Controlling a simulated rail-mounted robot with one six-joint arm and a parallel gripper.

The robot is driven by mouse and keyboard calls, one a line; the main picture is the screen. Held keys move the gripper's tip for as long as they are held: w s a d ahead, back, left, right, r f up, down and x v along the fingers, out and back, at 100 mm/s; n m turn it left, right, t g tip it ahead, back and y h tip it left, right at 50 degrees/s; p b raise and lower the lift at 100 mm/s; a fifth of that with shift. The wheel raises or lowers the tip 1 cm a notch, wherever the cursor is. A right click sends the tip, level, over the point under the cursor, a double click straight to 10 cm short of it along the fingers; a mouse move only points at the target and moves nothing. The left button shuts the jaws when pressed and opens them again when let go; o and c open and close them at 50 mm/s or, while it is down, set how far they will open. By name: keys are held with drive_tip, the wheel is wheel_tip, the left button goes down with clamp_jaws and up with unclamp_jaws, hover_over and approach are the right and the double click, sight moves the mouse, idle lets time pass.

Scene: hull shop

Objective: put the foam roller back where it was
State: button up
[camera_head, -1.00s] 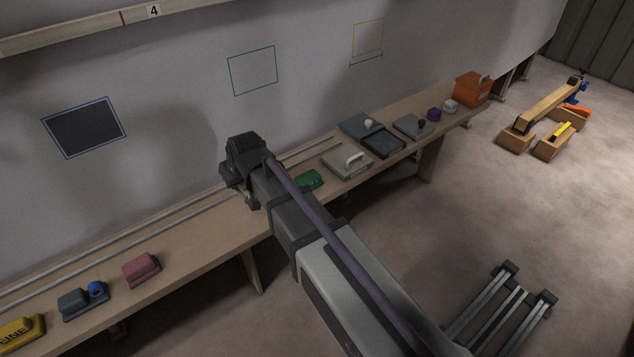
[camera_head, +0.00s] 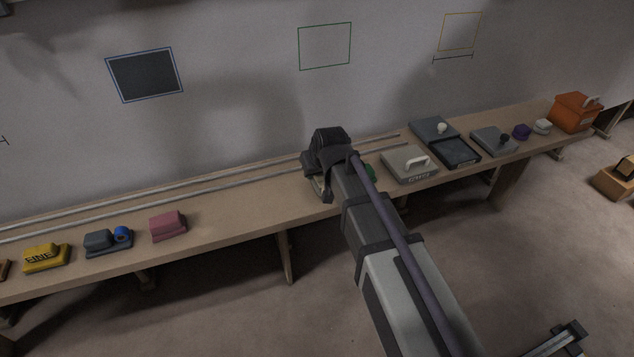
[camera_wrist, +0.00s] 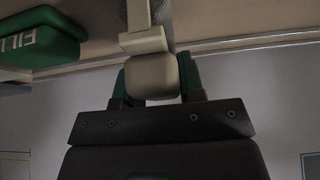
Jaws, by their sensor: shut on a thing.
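My gripper (camera_head: 324,188) is over the bench, left of the green block (camera_head: 370,173), and mostly seen from behind. In the wrist view my gripper (camera_wrist: 154,82) is shut, its two dark green fingers on either side of a beige grip. I take this as the handle of the foam roller (camera_wrist: 150,72); a pale neck and a grey textured part run up out of the picture. The roller's far end is cut off, and I cannot tell whether it touches the bench. In the head view only a small pale bit shows under the gripper.
The green block with white lettering (camera_wrist: 38,38) is close by. A pink block (camera_head: 168,226), a grey block with a blue roll (camera_head: 105,242) and a yellow block (camera_head: 46,257) sit left. Bench between is clear.

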wheel_tip(320, 180, down, 2)
drive_tip(key=shift+f+b, duration=0.1)
drive_tip(key=shift+b, duration=0.25)
drive_tip(key=shift+r+p, duration=0.3)
drive_tip(key=shift+f, duration=0.25)
drive_tip(key=o, duration=0.9)
drive_tip(key=shift+r, duration=0.1)
drive_tip(key=shift+r, duration=0.25)
drive_tip(key=p+v, duration=1)
drive_tip(key=v, duration=0.1)
drive_tip(key=shift+s+d+r, duration=0.15)
drive_tip(key=shift+s+r, duration=0.05)
drive_tip(key=shift+r, duration=0.15)
drive_tip(key=shift+d, duration=0.1)
